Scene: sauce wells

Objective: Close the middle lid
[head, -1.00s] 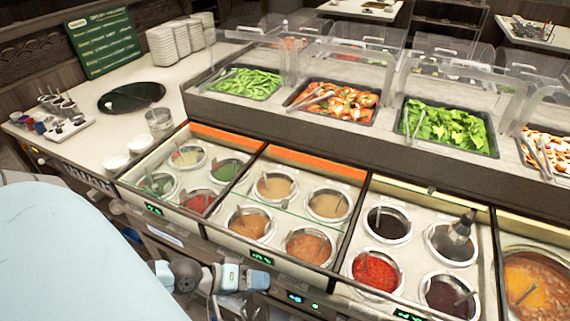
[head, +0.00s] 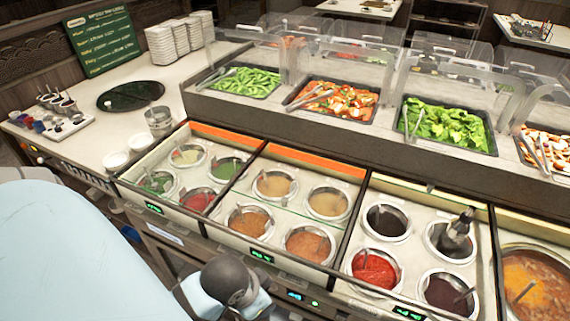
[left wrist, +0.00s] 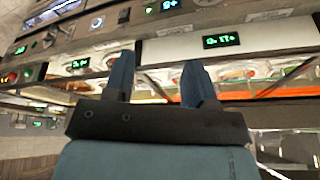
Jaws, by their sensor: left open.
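The middle sauce well (head: 287,262) has several round pots of tan and orange sauce in the head view. A clear pane with a greenish edge (head: 290,212) crosses it, below an orange strip (head: 315,163) at its back; how far the clear lid reaches is hard to tell. My left arm shows at the bottom of the head view, in front of the counter, with its fingers hidden there. In the left wrist view my left gripper (left wrist: 160,82) is open, nothing between its fingers, facing the counter front with its green displays (left wrist: 222,40).
The left well (head: 150,207) and right well (head: 350,285) flank the middle one. A dark upright object (head: 458,232) stands in a pot of the right well. Salad trays under clear guards (head: 340,65) lie behind. White bowls (head: 115,161) stand at left.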

